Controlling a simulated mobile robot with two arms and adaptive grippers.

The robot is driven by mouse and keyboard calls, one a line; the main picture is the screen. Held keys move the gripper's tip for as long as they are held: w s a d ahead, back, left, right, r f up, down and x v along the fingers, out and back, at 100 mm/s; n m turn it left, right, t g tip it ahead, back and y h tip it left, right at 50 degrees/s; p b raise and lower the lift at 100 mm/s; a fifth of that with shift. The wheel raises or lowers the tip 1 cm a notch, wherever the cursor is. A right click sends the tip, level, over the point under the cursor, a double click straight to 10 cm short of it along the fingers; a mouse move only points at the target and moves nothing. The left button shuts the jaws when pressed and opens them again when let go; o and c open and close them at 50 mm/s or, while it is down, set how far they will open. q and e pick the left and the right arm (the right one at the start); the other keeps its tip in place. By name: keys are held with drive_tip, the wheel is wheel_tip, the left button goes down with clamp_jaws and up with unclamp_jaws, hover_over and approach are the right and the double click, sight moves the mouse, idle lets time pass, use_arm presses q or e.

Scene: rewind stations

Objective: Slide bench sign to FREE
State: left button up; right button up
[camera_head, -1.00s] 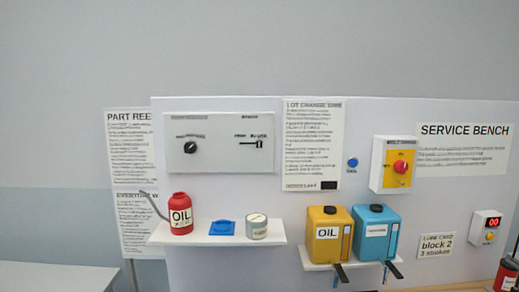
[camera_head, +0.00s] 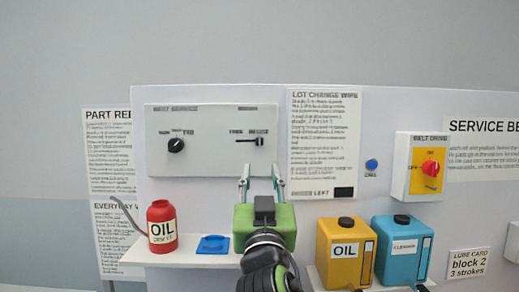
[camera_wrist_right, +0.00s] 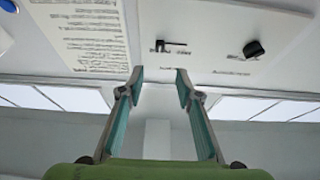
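The bench sign is a slot with a small dark slider knob (camera_head: 259,140) on a white panel (camera_head: 208,165). The knob sits at the right end of the slot, under the right-hand label, away from the FREE label at left. In the right wrist view, which is upside down, the slider knob (camera_wrist_right: 160,46) shows at the slot's left end. My right gripper (camera_head: 260,172) is open and empty, just below the knob in the head view, its fingers pointing at the panel. In the wrist view the gripper (camera_wrist_right: 160,74) has its fingertips apart, not around the knob. My left gripper is not in view.
A rotary knob (camera_head: 176,145) is left of the slot. A shelf (camera_head: 150,258) below holds a red oil can (camera_head: 161,240) and a blue item (camera_head: 213,244). Yellow (camera_head: 341,270) and blue (camera_head: 399,265) jugs stand right. A blue button (camera_head: 372,165) and red switch (camera_head: 431,168) are further right.

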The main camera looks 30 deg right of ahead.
sight(259, 143)
drive_tip(key=p+x, duration=0.5)
drive_tip(key=x, duration=0.7)
drive_tip(key=shift+w, duration=0.1)
drive_tip(key=shift+w+d, duration=0.3)
drive_tip(key=shift+w, duration=0.2)
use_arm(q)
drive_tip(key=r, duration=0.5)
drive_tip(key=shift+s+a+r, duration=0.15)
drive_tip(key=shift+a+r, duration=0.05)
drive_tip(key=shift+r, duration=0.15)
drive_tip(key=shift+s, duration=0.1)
use_arm(e)
clamp_jaws()
